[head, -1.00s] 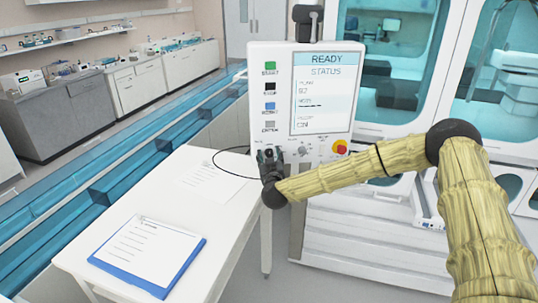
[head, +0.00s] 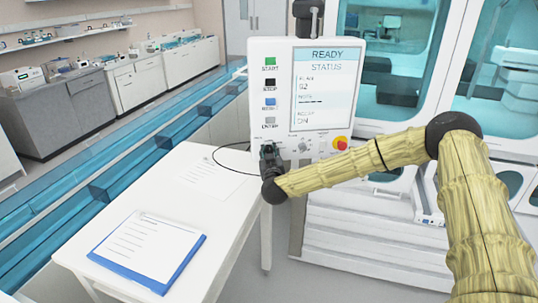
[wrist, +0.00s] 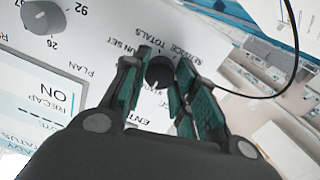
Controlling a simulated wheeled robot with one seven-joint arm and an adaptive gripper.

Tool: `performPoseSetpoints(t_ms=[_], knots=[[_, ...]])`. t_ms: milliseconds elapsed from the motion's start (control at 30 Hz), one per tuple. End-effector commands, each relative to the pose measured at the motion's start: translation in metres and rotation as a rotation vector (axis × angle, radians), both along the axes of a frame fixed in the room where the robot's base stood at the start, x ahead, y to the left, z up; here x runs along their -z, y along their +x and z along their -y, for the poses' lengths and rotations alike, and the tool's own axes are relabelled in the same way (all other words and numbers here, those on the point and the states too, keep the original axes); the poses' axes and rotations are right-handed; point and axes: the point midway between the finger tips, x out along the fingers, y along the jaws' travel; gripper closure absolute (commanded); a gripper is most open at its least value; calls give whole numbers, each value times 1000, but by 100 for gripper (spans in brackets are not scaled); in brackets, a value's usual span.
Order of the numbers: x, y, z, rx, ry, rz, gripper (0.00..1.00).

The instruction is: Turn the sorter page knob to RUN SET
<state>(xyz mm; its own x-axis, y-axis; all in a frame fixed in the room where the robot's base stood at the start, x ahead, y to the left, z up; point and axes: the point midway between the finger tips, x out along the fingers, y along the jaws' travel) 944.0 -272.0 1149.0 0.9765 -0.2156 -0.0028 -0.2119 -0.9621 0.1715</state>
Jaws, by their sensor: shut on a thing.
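The control panel (head: 280,90) stands upright, its screen (head: 323,90) headed READY and STATUS. The dark, round page knob (wrist: 160,72) shows in the wrist view with a small pale mark on its near side. Labels around it include RUN SET, partly covered (wrist: 124,46), and SERVICE TOTALS (wrist: 165,40). My gripper (head: 269,155) is at the panel's lower left corner and hides this knob in the head view. In the wrist view my gripper's teal-padded fingers (wrist: 163,74) are shut on the knob, one on each side. Which label the mark points at is unclear.
A grey PLAN knob (wrist: 44,17) sits beside the page knob. A red stop button (head: 340,143) is at the panel's lower right, START, STOP and other buttons (head: 270,84) on its left. A black cable (head: 217,158) loops over the white table (head: 95,225), which bears a clipboard (head: 148,250).

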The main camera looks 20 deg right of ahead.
Motion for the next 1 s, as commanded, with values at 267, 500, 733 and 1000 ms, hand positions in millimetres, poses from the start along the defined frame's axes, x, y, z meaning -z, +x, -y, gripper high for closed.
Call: performPoseSetpoints(t_ms=[267,500,733,1000], knots=[[1,1,0,-1,70,17,96],[1,1,0,-1,156,30,96],[1,1,1,1,245,45,96],[1,0,2,2,375,65,96]])
